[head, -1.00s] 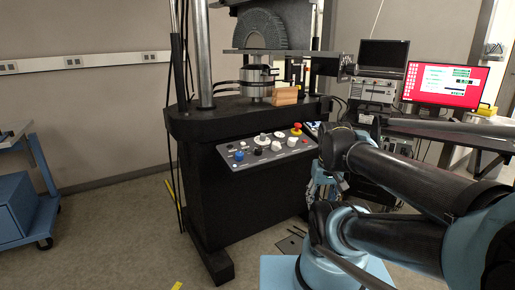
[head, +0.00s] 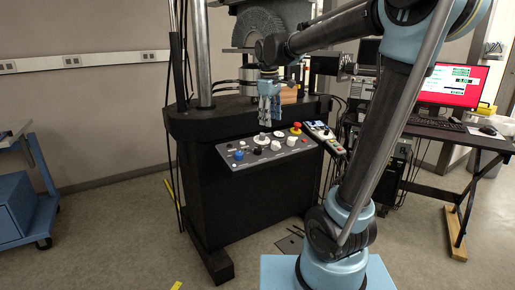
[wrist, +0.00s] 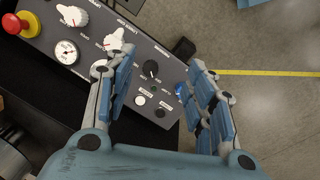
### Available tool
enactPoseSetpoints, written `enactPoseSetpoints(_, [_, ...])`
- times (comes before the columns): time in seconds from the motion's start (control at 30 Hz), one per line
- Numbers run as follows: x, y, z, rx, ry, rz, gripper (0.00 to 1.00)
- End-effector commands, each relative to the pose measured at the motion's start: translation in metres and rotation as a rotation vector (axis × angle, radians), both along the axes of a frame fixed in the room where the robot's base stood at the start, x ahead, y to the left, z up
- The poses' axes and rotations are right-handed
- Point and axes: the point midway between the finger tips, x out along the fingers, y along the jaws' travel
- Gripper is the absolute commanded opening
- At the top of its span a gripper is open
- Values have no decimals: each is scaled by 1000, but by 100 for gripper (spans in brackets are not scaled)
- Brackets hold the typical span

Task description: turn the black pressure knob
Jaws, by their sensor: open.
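The black knob (wrist: 150,69) is on the sloped grey control panel (head: 226,158). In the wrist view it lies between my two fingers, nearer the left one, with a light pointer mark on it. In the head view the black knob (head: 258,151) is between the blue knob and a white knob. My gripper (head: 269,122) is open and empty above the panel, pointing down. In the wrist view my gripper (wrist: 162,60) has its blue-padded fingers spread wide, apart from the knob.
White knobs (wrist: 115,40), a dial gauge (wrist: 66,52), a red button (wrist: 10,23) and a blue knob (wrist: 180,89) crowd the panel. The black machine (head: 185,122) rises behind with a metal column. A desk (head: 440,133) with a red-screened monitor stands at right.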

Motion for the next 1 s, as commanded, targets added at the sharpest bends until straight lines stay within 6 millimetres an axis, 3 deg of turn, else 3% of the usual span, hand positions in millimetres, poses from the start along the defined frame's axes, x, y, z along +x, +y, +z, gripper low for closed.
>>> enactPoseSetpoints(0.03, [11,15,5,-7,3,40,50])
enactPoseSetpoints(0.2, [35,48,15,-28,10,140,50])
enactPoseSetpoints(0.47, [45,62,12,-39,12,187,50])
enactPoseSetpoints(1.0, [56,57,-71,-38,13,185,50])
